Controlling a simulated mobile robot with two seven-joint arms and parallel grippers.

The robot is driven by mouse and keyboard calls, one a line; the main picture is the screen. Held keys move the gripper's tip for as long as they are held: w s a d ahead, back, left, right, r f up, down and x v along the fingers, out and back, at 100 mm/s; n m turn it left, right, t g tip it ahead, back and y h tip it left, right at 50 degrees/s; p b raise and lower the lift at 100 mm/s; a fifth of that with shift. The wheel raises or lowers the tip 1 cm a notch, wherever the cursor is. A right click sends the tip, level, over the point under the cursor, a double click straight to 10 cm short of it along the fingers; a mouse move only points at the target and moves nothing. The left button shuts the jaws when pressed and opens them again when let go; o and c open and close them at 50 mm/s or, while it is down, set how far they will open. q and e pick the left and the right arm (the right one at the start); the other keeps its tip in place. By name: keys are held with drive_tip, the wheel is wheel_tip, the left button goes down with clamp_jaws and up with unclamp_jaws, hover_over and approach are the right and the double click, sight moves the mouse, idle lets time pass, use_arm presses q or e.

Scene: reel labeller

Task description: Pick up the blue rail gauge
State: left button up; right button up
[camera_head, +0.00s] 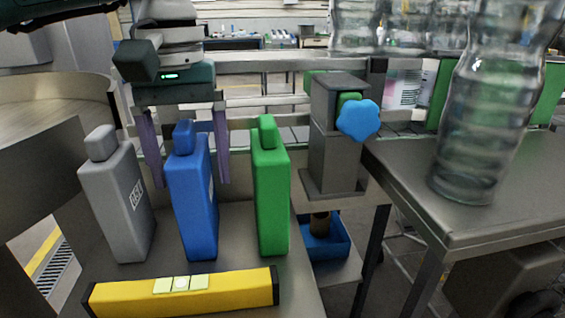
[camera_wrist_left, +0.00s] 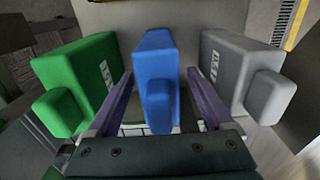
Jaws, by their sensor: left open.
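The blue rail gauge (camera_head: 194,195) stands upright on a grey metal table, between the grey gauge (camera_head: 120,200) and the green gauge (camera_head: 270,195). My left gripper (camera_head: 188,183) is open, its two purple fingers pointing down on either side of the blue gauge in the head view. In the left wrist view the blue gauge (camera_wrist_left: 156,80) lies between the fingers, with a gap at each side. Whether the fingers are level with it in depth is hard to tell in the head view. My right gripper does not show.
A yellow level (camera_head: 230,290) lies in front of the gauges. Behind to the right stand a grey post with a blue knob (camera_head: 357,120) and a blue tray (camera_head: 337,250). A clear ribbed bottle (camera_head: 470,130) stands on the right-hand table (camera_head: 510,215).

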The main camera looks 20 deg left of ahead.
use_arm(q)
clamp_jaws()
idle(0.7)
